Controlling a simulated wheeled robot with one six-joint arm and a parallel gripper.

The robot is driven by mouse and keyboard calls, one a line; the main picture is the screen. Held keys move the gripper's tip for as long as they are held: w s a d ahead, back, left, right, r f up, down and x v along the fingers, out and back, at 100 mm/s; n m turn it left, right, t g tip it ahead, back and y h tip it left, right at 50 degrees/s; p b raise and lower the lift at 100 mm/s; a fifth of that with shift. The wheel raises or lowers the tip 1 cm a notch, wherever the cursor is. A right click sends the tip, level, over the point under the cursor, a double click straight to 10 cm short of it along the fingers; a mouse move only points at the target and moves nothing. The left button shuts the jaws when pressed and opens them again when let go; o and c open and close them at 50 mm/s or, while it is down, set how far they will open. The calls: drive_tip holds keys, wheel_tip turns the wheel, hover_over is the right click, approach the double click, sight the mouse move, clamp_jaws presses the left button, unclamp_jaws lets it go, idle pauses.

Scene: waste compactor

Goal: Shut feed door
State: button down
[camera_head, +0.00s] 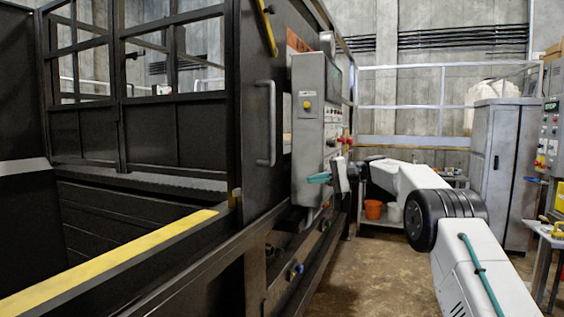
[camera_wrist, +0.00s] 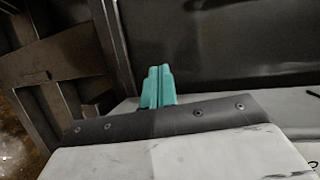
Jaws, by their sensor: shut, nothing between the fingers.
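A dark panel (camera_head: 258,75) with an upright grey handle (camera_head: 267,123) stands at the near side of the machine and looks like the feed door. The dark opening of the machine lies left of it, behind a yellow-topped edge (camera_head: 120,258). I cannot tell how far the door is swung. In the wrist view, the fingers (camera_wrist: 158,85) are together and empty, in front of a dark surface (camera_wrist: 230,45).
The grey control box (camera_head: 309,120) juts out between the handle and my arm. A grey cabinet (camera_head: 500,150) stands at the right. An orange bucket (camera_head: 373,209) is at the back. The brown floor (camera_head: 365,275) beside the machine is clear.

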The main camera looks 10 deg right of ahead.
wheel_tip(320, 180, up, 8)
drive_tip(key=s+n+y, duration=0.1)
drive_tip(key=n+y, duration=0.1)
drive_tip(key=s+a, duration=0.3)
drive_tip(key=a, duration=0.9)
drive_tip(key=shift+f+g, duration=0.3)
drive_tip(key=shift+f, duration=0.1)
